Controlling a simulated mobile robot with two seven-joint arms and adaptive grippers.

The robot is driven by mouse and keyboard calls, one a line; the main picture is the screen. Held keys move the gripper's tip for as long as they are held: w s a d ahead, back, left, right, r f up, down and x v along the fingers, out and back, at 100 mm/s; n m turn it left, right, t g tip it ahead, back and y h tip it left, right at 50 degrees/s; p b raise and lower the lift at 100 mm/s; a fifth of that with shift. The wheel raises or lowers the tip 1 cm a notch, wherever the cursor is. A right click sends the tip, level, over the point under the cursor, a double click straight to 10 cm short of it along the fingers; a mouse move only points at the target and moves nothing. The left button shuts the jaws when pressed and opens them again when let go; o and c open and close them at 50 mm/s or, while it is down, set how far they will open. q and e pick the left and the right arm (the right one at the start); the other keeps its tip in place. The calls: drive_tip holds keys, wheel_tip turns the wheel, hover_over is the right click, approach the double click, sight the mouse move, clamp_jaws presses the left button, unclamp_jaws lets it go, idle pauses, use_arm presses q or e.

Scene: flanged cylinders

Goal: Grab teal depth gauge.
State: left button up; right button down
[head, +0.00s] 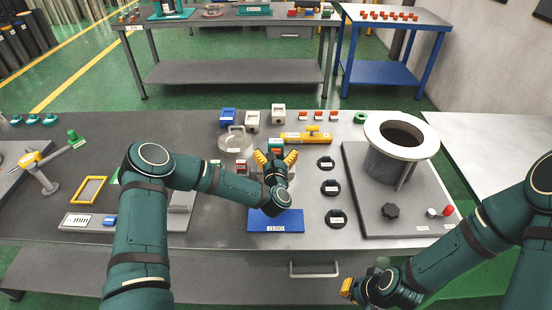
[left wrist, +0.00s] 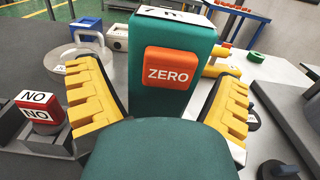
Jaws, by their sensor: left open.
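The teal depth gauge (left wrist: 205,62) shows in the left wrist view as an upright teal block with an orange ZERO label and a white marked top. In the head view only a small part of the gauge (head: 275,144) shows beyond my left gripper (head: 276,157). My left gripper also shows in the left wrist view (left wrist: 160,100). Its yellow ribbed fingers are spread to either side of the gauge, with visible gaps. The lower part of the gauge is hidden. My right gripper (head: 349,289) is at the bottom of the head view, off the table's front edge, its jaws unclear.
A blue ZERO pad (head: 275,226) lies below my left wrist. A yellow tool (head: 308,138) lies behind the gripper. Black round pieces (head: 331,187) stand to its right, with a large flanged cylinder (head: 385,165) beyond. A red NO block (left wrist: 42,108) is left of the fingers.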

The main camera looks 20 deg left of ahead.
sight(276, 141)
use_arm(q)
drive_tip(key=c, duration=1.4)
wheel_tip(276, 141, up, 10)
drive_tip(key=shift+r, duration=0.1)
